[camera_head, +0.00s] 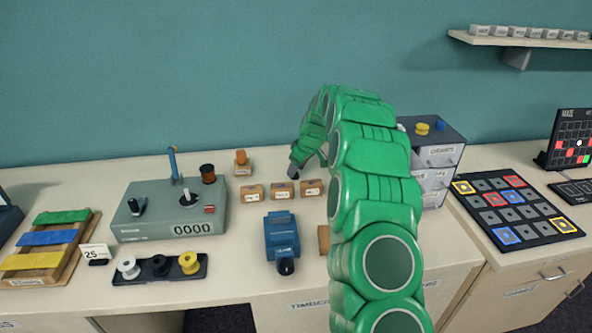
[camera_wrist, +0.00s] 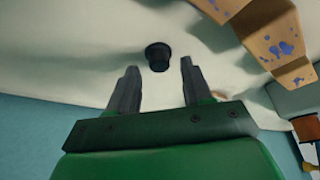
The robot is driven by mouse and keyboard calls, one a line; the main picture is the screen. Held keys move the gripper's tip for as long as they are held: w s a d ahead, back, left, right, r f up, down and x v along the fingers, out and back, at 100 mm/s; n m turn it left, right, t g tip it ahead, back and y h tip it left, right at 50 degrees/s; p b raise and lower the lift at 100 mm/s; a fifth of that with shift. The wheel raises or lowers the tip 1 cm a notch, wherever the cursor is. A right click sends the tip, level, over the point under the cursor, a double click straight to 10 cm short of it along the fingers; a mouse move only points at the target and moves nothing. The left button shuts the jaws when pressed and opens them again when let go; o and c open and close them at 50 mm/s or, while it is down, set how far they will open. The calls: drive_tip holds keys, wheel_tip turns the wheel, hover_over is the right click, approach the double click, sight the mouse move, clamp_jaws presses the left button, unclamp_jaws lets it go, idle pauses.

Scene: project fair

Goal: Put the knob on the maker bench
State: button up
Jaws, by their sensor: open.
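A small dark round knob (camera_wrist: 158,57) stands on a pale surface in the wrist view. My gripper (camera_wrist: 159,67) is open, with one finger on each side of the knob's near end and gaps between. The knob is not in its jaws. In the head view my gripper (camera_head: 294,165) hangs low over the back of the pale bench (camera_head: 345,282), behind the small labelled blocks. I cannot make out the knob there. No readable label shows whether this bench is the maker bench.
A grey counter box (camera_head: 170,222), a blue device (camera_head: 282,240) and small labelled wooden blocks (camera_head: 283,190) crowd the bench. A grey drawer unit (camera_head: 440,155) stands right of my arm. A wooden piece with blue marks (camera_wrist: 262,32) is near my gripper.

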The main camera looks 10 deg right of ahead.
drive_tip(key=v, duration=1)
drive_tip(key=s+a+r+m+g, duration=0.1)
drive_tip(key=s+a+r+m, duration=0.3)
drive_tip(key=s, duration=0.9)
drive_tip(key=s+a+r+n+g, duration=0.1)
drive_tip(key=s+r, duration=0.5)
drive_tip(key=s, duration=0.7)
drive_tip(key=s+d+f+m+g+h, duration=0.1)
drive_tip(key=s+m, duration=0.2)
drive_tip(key=s, duration=1.4)
drive_tip(key=s+d+f+m+g+h, duration=0.1)
drive_tip(key=s+d+m+g+h, duration=0.1)
drive_tip(key=s, duration=1.5)
drive_tip(key=shift+s+d+f+m, duration=0.3)
drive_tip(key=shift+d+f+m, duration=0.05)
drive_tip(key=shift+m, duration=0.15)
